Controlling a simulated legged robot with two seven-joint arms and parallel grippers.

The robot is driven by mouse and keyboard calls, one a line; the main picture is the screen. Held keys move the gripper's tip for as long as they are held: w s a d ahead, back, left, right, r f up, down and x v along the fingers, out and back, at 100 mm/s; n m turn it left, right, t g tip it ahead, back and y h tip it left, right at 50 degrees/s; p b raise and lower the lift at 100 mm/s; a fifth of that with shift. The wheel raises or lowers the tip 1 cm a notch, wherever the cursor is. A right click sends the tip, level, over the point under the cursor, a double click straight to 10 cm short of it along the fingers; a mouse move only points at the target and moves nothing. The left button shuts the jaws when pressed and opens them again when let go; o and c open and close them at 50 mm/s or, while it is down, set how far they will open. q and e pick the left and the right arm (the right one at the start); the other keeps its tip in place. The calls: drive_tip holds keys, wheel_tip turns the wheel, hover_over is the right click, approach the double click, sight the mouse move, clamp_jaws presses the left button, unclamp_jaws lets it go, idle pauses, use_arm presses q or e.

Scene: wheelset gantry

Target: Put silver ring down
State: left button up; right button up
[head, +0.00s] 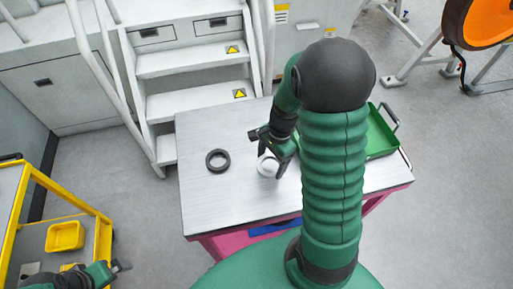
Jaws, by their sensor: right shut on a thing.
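The silver ring (267,167) is at the table's middle, under my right gripper (270,158). The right gripper is shut on the ring, and its fingers hide part of it. I cannot tell whether the ring touches the table top. The table (215,205) has a grey metal top and a pink frame. My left gripper (120,266) shows at the lower left, beside the yellow cart and away from the table; whether its jaws are open is not clear.
A black ring (218,160) lies on the table to the left of the silver ring. A green tray (381,137) sits at the table's right, partly behind my arm. A yellow cart (62,207) with a yellow bin (65,237) stands at left. White steps (190,65) rise behind the table.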

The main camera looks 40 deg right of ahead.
drive_tip(key=p, duration=0.1)
hover_over(256, 155)
drive_tip(key=shift+s+d+f, duration=0.15)
drive_tip(key=shift+d+f, duration=0.1)
drive_tip(key=shift+f, duration=0.15)
drive_tip(key=shift+w+f, duration=0.15)
drive_tip(key=shift+w, duration=0.05)
wheel_tip(256, 155, down, 3)
drive_tip(key=shift+f, duration=0.2)
drive_tip(key=o, duration=1.4)
